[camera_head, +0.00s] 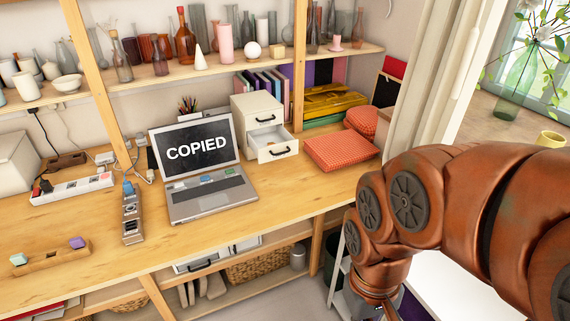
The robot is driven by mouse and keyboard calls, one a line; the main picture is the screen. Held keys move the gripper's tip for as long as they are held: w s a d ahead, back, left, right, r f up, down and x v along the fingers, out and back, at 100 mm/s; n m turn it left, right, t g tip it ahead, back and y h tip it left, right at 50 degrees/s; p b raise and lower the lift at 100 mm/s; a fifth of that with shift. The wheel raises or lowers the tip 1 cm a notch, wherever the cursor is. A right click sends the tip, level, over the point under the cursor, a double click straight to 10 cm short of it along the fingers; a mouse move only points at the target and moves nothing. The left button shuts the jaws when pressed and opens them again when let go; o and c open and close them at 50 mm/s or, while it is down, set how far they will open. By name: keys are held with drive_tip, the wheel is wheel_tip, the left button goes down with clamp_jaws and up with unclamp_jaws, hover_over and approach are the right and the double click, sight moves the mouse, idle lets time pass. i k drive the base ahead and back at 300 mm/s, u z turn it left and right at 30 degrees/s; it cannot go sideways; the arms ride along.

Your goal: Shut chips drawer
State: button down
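A small white two-drawer cabinet (241,112) stands on the wooden desk behind the laptop. Its lower drawer (277,151) is pulled out toward the front right, with a dark handle on its front. Its upper drawer (264,119) looks shut. No label is readable and I cannot tell what the open drawer holds. My copper-coloured arm fills the right side of the picture, well apart from the cabinet. The arm's end, with my gripper (384,302), is at the bottom edge, in front of the desk and lower than its top. Its fingers are cut off or hidden.
An open laptop (200,165) reading "COPIED" stands left of the drawer. Red patterned boxes (341,151) lie to its right. A shelf (180,75) with vases runs above. A wooden post (317,245) and a white drawer (200,265) are under the desk.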

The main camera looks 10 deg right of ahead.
sight(286, 145)
drive_tip(key=u, duration=1.3)
drive_tip(key=i, duration=1.2)
drive_tip(key=z, duration=0.85)
